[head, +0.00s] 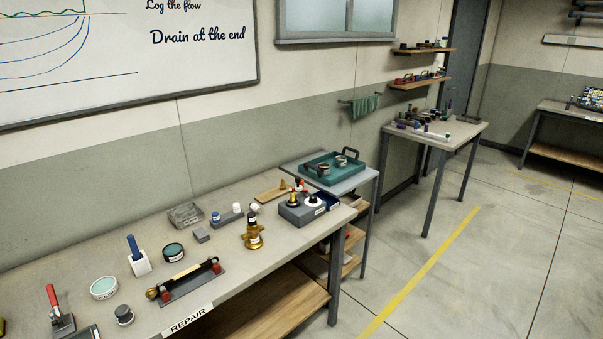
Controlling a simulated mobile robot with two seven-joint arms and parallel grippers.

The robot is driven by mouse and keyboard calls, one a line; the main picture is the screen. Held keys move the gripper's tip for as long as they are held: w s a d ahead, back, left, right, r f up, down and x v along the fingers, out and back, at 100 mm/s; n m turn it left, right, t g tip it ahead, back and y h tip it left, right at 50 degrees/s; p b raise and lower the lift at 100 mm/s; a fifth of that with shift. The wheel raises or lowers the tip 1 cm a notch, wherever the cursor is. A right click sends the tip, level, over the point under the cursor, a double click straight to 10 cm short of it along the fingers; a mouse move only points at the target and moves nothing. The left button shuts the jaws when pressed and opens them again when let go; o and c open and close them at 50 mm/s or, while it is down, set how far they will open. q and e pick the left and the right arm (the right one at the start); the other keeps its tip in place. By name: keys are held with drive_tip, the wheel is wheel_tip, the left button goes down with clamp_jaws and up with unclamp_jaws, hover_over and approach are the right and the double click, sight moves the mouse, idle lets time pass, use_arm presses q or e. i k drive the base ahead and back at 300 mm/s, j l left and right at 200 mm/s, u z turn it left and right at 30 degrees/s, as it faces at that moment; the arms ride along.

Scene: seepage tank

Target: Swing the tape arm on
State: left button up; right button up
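No part of the scene can be identified for certain as the tape arm. On the REPAIR bench (115,261), a long dark fixture (190,286) has a black and tan bar across it, red parts at its ends and a brass knob at its left end. A red-handled lever device (60,322) stands at the bench's front left, its handle upright and tilted left. A round teal-topped black disc (173,251) lies behind the long fixture. Neither of my grippers is in view.
A blue-handled tool in a white holder (139,266), a pale green round dish (104,288), a brass fitting (253,238) and a grey box with knobs (300,213) stand on the bench. A teal tray (322,176) sits on a side table. Open floor lies right.

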sight(299, 188)
drive_tip(key=i+l+u, duration=0.1)
drive_tip(key=i+l, duration=0.3)
drive_tip(key=i+l+u, duration=0.1)
drive_tip(key=i+l, duration=0.25)
drive_tip(key=l, duration=0.2)
